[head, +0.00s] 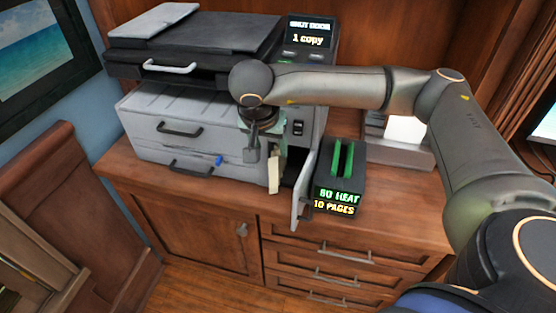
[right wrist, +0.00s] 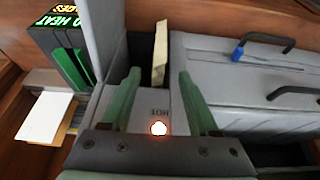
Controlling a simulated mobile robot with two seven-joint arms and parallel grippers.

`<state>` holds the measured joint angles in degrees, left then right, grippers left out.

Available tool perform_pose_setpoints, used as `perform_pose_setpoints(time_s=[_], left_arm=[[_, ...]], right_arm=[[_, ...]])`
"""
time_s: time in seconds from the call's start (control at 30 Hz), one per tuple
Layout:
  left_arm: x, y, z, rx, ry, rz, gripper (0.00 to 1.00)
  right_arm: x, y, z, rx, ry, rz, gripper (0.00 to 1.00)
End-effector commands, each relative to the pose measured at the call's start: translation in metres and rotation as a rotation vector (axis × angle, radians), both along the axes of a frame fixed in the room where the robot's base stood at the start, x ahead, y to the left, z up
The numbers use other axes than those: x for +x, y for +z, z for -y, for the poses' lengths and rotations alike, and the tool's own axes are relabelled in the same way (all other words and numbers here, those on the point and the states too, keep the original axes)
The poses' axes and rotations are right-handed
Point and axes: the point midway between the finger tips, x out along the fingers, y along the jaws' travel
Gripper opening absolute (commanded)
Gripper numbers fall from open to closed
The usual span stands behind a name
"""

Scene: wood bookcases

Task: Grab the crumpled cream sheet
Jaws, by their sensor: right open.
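The crumpled cream sheet (head: 274,172) is a narrow upright strip sticking out at the printer's (head: 175,105) open side compartment. It also shows in the right wrist view (right wrist: 160,52), beyond the fingertips and roughly between them. My right gripper (head: 266,148) is at the front of the printer, just above the sheet in the head view. In the right wrist view its green fingers (right wrist: 159,76) are spread apart with nothing between them. I cannot tell the exact gap to the sheet. My left gripper is in neither view.
An open grey door (head: 304,190) stands beside the sheet. A panel marked "HOT" with a glowing spot (right wrist: 158,128) lies below the fingers.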

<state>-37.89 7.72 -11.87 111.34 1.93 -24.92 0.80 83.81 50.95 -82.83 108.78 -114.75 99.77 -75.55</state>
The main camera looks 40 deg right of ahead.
Motion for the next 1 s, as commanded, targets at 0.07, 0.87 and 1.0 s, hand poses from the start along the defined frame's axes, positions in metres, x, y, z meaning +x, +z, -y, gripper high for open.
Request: perform_pose_setpoints(time_s=[0.07, 0.87, 1.0], left_arm=[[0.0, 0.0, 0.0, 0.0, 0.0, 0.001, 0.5], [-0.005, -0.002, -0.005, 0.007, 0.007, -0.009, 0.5], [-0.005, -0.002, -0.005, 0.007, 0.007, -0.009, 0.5]], right_arm=[[0.002, -0.006, 0.002, 0.0, -0.001, 0.0, 0.61], [0.011, -0.059, 0.016, 0.001, 0.001, 0.001, 0.53], [0.011, -0.058, 0.016, 0.001, 0.001, 0.001, 0.37]])
